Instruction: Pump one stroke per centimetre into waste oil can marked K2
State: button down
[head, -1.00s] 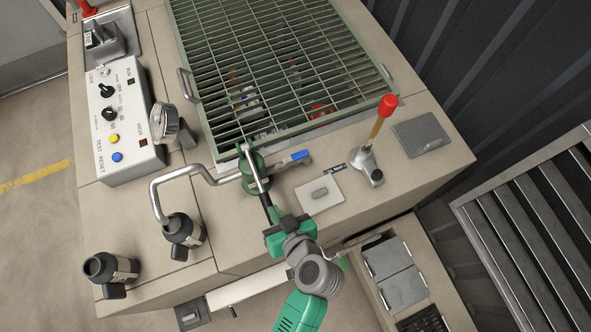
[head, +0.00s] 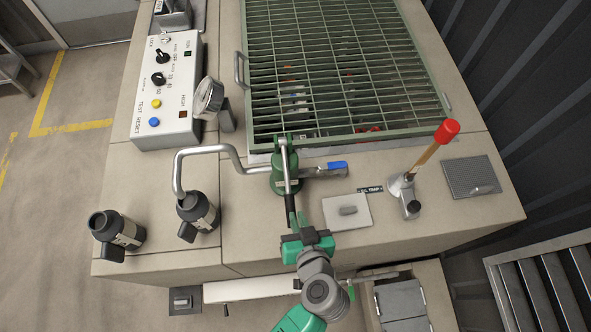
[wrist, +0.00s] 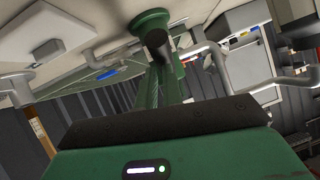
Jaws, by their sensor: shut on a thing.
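A green hand pump (head: 285,180) stands on the beige bench top; it also shows in the wrist view (wrist: 150,25). Its lever (head: 290,205) points toward me with a black grip at the end. My gripper (head: 305,243) is shut on that grip; the jaws partly hide it. A bent grey spout pipe (head: 215,150) runs left from the pump and ends at the mouth of a dark can (head: 198,214). A second dark can (head: 117,231) stands to its left, open-mouthed. Both cans have pale labels, too small to read.
A blue-handled valve (head: 336,168) sits right of the pump. A pressure gauge (head: 208,97) and white control box (head: 168,92) stand behind left. A green grating (head: 335,65) covers the back. A red-knobbed lever (head: 447,131) stands at right, beside a flat plate (head: 347,211).

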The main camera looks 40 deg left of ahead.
jog(key=shift+s+f, duration=0.35)
jog(key=shift+f, duration=0.4)
jog(key=w+r+p+v, duration=0.1)
jog(key=p+v, duration=0.2)
jog(key=v, duration=1)
jog(key=shift+d+r, duration=0.15)
jog(key=shift+r, duration=0.2)
